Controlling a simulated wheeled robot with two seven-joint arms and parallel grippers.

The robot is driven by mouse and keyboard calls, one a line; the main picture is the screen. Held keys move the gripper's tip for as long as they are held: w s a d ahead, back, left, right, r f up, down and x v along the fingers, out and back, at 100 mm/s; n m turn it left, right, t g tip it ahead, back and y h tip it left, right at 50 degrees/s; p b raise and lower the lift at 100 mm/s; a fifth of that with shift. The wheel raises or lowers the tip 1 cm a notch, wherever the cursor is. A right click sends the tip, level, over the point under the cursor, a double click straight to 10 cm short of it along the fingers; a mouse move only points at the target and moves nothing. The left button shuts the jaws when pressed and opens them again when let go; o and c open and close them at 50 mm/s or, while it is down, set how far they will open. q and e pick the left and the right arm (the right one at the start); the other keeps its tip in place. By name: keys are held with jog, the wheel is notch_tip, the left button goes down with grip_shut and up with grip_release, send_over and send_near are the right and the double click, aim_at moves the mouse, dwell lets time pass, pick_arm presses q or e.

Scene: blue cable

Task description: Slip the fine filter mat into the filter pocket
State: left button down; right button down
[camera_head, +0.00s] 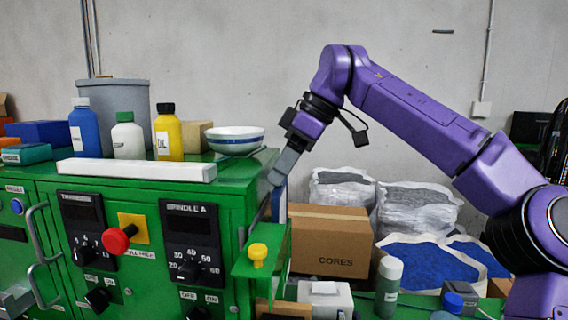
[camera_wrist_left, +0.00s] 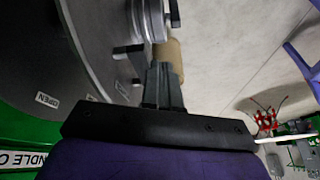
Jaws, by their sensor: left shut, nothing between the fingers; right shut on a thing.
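My right gripper (camera_head: 277,177) points down beside the right end of the green cabinet in the head view. It is shut on a thin, upright blue piece (camera_head: 280,203), seen nearly edge-on; this looks like the filter mat. Its lower part is hidden behind a green bracket (camera_head: 271,274) with a yellow knob (camera_head: 258,255), which may belong to the filter pocket. I cannot tell whether the mat is inside a slot. My left gripper (camera_wrist_left: 161,82) shows in the left wrist view, shut and empty, close to a round grey machine part (camera_wrist_left: 95,40).
Bottles, a bowl (camera_head: 234,139) and a white bar (camera_head: 136,170) stand on the cabinet top (camera_head: 226,172). A cardboard box (camera_head: 328,242) stands close behind the bracket.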

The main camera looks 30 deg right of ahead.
aim_at(284, 206)
jog(key=f+b, duration=0.1)
jog(key=b, duration=0.1)
jog(key=f+b, duration=0.1)
jog(key=f, duration=0.1)
jog(key=shift+s+a+f+b, duration=0.15)
jog(key=shift+a+f+b, duration=0.1)
jog(key=shift+b, duration=0.1)
jog(key=shift+f+b, duration=0.15)
jog(key=shift+b, duration=0.2)
jog(key=shift+w+d, duration=0.1)
jog(key=shift+w, duration=0.1)
jog(key=shift+f, duration=0.1)
jog(key=shift+s+f+b, duration=0.25)
jog(key=shift+f+b, duration=0.05)
jog(key=shift+b, duration=0.05)
jog(key=shift+w+f+b, duration=0.1)
jog(key=shift+f+b, duration=0.95)
jog(key=shift+f, duration=0.3)
jog(key=shift+f+b, duration=0.35)
jog(key=shift+b, duration=0.1)
